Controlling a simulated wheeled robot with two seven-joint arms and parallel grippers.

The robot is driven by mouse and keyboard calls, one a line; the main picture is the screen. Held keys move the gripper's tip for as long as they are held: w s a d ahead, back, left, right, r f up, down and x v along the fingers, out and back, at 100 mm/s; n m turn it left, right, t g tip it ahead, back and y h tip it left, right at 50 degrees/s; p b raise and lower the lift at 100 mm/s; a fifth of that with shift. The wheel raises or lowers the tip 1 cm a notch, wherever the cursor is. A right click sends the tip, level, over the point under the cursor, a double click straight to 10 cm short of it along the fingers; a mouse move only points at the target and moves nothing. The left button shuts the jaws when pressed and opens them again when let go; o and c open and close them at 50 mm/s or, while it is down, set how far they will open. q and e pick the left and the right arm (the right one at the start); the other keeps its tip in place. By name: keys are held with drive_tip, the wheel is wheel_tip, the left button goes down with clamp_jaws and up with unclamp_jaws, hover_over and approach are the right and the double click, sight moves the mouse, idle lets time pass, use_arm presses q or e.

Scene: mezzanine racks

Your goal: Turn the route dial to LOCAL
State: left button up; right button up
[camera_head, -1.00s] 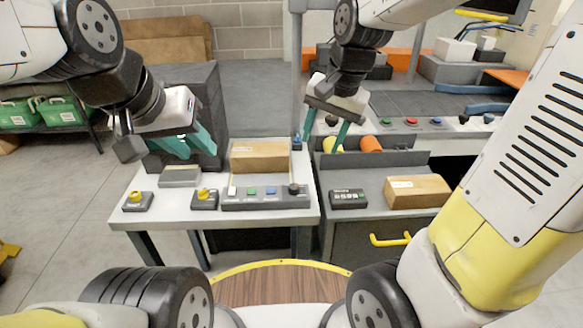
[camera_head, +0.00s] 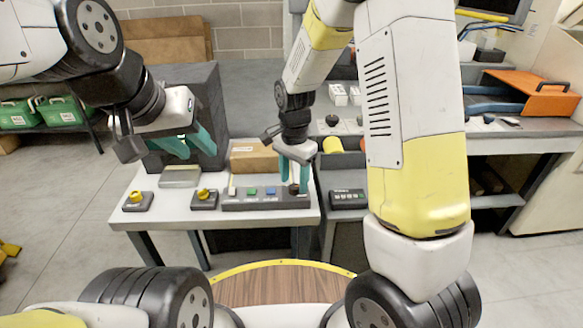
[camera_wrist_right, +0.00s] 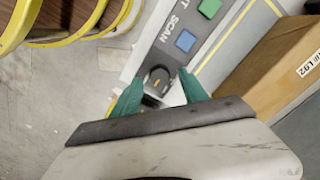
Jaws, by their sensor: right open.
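A dark round dial (camera_head: 293,189) is at the right end of the grey control panel (camera_head: 235,205) on the white table. In the right wrist view the dial (camera_wrist_right: 157,80) has a short orange mark and sits beside the word SCAN. My right gripper (camera_head: 293,180) is open and points down over the dial. Its teal fingers are on either side of the dial in the wrist view (camera_wrist_right: 157,84); I cannot tell whether they touch it. My left gripper (camera_head: 188,146) is open and empty, above the table's back left. No LOCAL label is readable.
A cardboard box (camera_head: 250,158) stands right behind the panel. Blue (camera_wrist_right: 186,41) and green (camera_wrist_right: 209,8) buttons are beside the dial. Two yellow-topped control boxes (camera_head: 138,201) (camera_head: 204,199) are to the left. A black keypad box (camera_head: 347,198) is on the grey counter at right.

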drive_tip(key=shift+f, duration=0.7)
clamp_jaws()
